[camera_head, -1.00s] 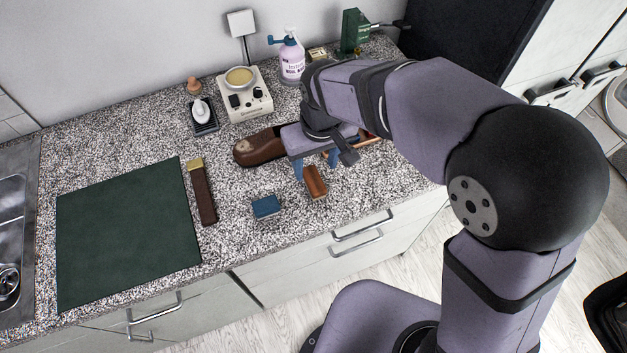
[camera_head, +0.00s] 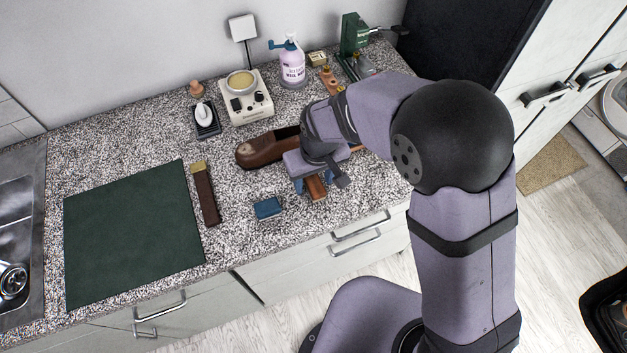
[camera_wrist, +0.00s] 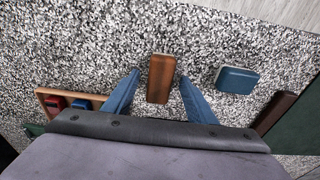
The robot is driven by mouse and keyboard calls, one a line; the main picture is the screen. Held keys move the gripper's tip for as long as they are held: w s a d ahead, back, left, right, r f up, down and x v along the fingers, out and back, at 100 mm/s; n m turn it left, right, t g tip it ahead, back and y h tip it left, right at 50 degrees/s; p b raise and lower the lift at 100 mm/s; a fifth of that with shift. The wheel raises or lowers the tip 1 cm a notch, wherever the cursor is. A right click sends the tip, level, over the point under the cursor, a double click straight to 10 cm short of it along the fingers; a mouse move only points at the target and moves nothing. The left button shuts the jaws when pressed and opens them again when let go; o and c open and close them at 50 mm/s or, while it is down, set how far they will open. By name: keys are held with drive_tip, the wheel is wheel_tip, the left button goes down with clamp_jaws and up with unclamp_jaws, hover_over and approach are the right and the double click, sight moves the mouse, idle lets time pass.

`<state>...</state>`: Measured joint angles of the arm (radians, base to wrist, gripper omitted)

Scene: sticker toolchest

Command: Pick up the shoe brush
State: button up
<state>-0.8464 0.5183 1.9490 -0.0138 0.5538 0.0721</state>
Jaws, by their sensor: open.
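The brown wooden block that looks like the shoe brush (camera_head: 316,190) lies on the speckled counter near its front edge, partly hidden by my gripper in the head view. In the wrist view, the brush (camera_wrist: 160,80) lies lengthwise between my two blue fingers, with counter visible on both sides of it. My gripper (camera_wrist: 160,75) is open and straddles the brush without visible contact. In the head view, my gripper (camera_head: 312,185) is low over the brush; its exact height is hard to tell.
A blue block (camera_head: 268,207) lies just left of the brush. A brown shoe (camera_head: 262,151) lies behind. A dark strip with a brass end (camera_head: 206,198) and a green mat (camera_head: 130,235) are further left. A wooden tray (camera_wrist: 45,101) with red and blue pieces shows in the wrist view.

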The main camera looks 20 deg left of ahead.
sight(314, 182)
drive_tip(key=shift+f, duration=0.25)
drive_tip(key=shift+c, duration=0.4)
drive_tip(key=c, duration=1.2)
drive_tip(key=shift+r, duration=0.1)
wheel_tip(314, 182, up, 10)
drive_tip(key=shift+b, duration=1.25)
